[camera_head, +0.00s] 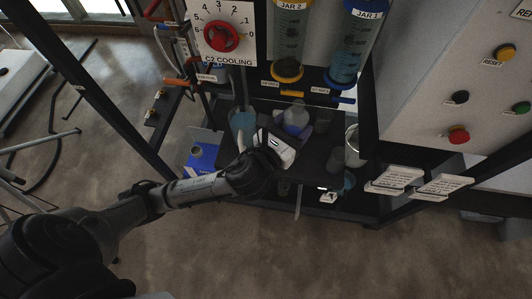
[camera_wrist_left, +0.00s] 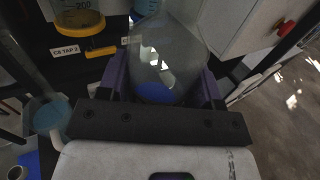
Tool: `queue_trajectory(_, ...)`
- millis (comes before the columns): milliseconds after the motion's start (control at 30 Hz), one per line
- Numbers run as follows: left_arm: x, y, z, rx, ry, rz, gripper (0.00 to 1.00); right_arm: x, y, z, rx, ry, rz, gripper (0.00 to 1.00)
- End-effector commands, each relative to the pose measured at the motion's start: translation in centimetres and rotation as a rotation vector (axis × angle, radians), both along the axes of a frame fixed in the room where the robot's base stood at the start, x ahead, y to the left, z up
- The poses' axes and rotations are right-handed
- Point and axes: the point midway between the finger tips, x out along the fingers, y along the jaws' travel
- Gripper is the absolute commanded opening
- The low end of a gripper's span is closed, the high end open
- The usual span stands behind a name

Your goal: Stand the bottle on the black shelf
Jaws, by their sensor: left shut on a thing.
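My left gripper (camera_head: 284,132) is shut on the bottle (camera_head: 296,117), a clear vessel with some blue in it. In the left wrist view the bottle (camera_wrist_left: 166,55) sits between the purple fingers of the gripper (camera_wrist_left: 163,82). The black shelf (camera_head: 314,158) lies under and around the gripper in the head view. I cannot tell whether the bottle's base touches it; the gripper hides part of the bottle. My right gripper is not in view.
A jug with blue liquid (camera_head: 242,123) stands left of the gripper. A clear beaker (camera_head: 353,150) and a dark cup (camera_head: 323,121) stand to the right.

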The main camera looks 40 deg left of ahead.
Motion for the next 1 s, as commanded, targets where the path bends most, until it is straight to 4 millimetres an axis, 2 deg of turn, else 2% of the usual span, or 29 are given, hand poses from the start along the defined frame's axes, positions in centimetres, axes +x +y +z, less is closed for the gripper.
queue_trajectory(33,0.2,-0.3,-1.5,-0.007,0.003,0.014,0.03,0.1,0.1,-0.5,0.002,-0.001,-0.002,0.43)
queue_trajectory(267,1.9,-0.5,-7.6,-0.013,0.002,0.138,0.03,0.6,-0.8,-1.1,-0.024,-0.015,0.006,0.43)
queue_trajectory(500,3.6,0.4,-15.6,-0.003,0.013,0.325,0.03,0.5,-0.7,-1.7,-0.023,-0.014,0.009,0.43)
queue_trajectory(600,4.0,1.0,-18.0,0.001,0.011,0.387,0.03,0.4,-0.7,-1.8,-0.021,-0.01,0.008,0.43)
queue_trajectory(700,4.3,1.6,-19.6,0.002,0.007,0.435,0.03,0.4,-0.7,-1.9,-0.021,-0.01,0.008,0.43)
queue_trajectory(867,4.5,2.5,-21.1,0.004,-0.001,0.485,0.03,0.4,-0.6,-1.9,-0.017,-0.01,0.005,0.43)
queue_trajectory(1000,4.7,4.2,-22.4,0.005,-0.003,0.505,0.03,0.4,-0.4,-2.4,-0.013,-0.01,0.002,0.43)
